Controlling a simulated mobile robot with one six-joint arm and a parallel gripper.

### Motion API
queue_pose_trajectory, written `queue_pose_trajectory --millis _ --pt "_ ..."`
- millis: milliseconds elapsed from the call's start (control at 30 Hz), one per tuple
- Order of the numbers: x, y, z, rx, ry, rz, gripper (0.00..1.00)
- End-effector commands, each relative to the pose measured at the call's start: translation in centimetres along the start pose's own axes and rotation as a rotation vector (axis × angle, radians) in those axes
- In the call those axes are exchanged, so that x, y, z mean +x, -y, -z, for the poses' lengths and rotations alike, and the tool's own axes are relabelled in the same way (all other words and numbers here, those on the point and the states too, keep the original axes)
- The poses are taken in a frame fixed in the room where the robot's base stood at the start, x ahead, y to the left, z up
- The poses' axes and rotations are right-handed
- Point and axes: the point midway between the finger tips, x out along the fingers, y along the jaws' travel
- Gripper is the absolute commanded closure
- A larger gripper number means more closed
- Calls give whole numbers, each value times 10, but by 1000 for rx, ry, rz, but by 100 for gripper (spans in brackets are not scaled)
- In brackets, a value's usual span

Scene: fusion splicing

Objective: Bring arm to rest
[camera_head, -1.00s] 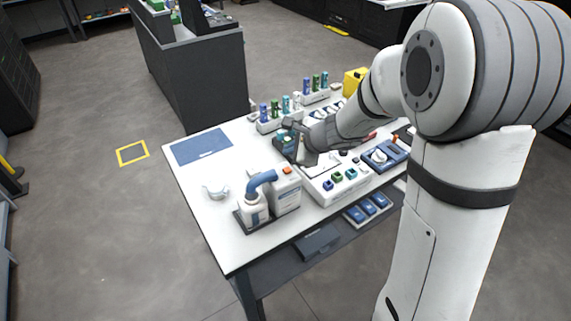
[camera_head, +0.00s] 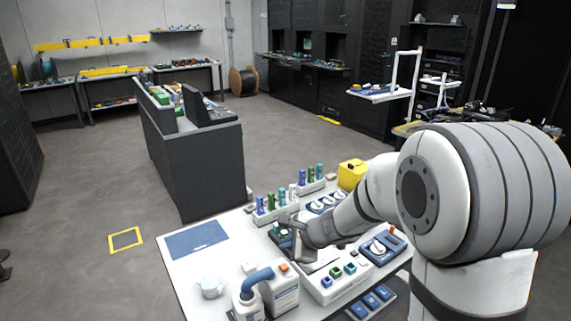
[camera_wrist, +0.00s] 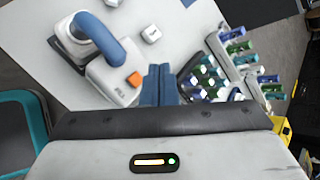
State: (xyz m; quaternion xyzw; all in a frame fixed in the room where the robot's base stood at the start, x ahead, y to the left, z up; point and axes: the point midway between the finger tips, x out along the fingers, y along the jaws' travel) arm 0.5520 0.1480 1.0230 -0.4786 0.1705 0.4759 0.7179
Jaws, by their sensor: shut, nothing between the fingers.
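My gripper (camera_head: 290,236) is over the white worktable (camera_head: 180,268), above the area behind the white device with coloured buttons (camera_head: 335,283). In the wrist view, its blue fingers (camera_wrist: 160,84) are pressed together with nothing between them. My arm reaches in from the right, bent and extended over the table. It hides part of the table top behind it.
A flat blue mat (camera_head: 197,240) lies at left.

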Motion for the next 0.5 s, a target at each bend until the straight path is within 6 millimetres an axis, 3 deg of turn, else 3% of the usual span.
queue_pose_trajectory --millis 133,267,500 --pt "-40 -14 -16 -242 20 -42 100" --pt "-86 -42 -25 -554 23 -126 100" --pt "-169 -106 -8 -1092 -46 -354 100"
